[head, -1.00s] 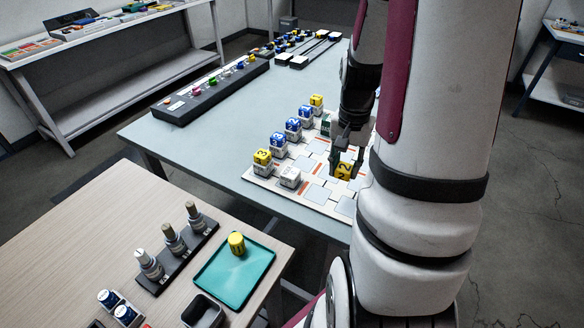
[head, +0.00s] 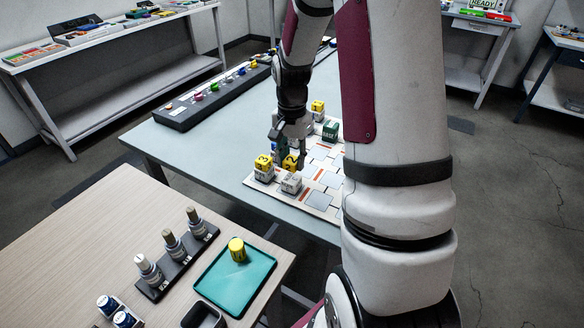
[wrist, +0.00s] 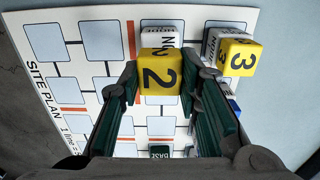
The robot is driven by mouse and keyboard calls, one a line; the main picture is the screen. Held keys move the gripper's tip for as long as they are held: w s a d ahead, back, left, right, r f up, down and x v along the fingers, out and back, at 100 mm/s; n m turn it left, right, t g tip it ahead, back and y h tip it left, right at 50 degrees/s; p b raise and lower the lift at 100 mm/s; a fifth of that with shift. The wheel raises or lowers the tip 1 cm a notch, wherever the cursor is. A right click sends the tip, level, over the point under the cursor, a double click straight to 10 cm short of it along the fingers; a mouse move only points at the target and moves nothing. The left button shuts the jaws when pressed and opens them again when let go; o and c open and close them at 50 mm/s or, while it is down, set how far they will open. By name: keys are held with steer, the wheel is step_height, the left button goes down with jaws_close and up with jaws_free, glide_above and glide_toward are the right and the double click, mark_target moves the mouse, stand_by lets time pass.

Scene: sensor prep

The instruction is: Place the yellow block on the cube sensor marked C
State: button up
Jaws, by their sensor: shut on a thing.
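My gripper (head: 291,140) is shut on the yellow block marked 2 (head: 290,161); in the wrist view the block (wrist: 160,72) sits between the dark green finger pads. Below and beside it is a bare white cube (head: 291,183) at the near end of the site plan board. In the wrist view this cube (wrist: 160,37) is partly hidden by the block. I cannot tell whether block and cube touch. A yellow block marked 3 (head: 263,162) sits on a white cube to the left. I cannot read a C on any cube.
The site plan board (head: 318,200) lies on the grey table, its right squares empty. Another yellow-topped cube (head: 317,106) and a dark green block (head: 330,130) stand farther back. My gripper hides the cubes between. A teal tray (head: 225,300) with a yellow cylinder is on the near wooden table.

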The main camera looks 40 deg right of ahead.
mark_target(292, 168)
steer(key=shift+f, duration=1.7)
steer(key=shift+f, duration=0.15)
steer(key=o, duration=1)
step_height(292, 168, up, 12)
steer(key=s+a+r+n, duration=0.3)
steer(key=a+r, duration=0.3)
steer(key=r, duration=0.1)
steer(key=s+a+r+n+t, duration=0.1)
steer(key=s+a+n, duration=0.2)
steer(key=s, duration=0.3)
steer(key=s+a+r+n+t, duration=0.1)
steer(key=s+a+r+n, duration=0.1)
steer(key=s+a+n, duration=0.2)
steer(key=s+a+r+n+t, duration=0.1)
steer(key=s+a+n, duration=0.3)
steer(key=s, duration=0.5)
steer(key=shift+s+a+r, duration=0.15)
steer(key=shift+a+r, duration=0.05)
steer(key=shift+a, duration=0.5)
steer(key=shift+s+a+r, duration=0.1)
steer(key=shift+a+r, duration=0.05)
steer(key=shift+a, duration=0.5)
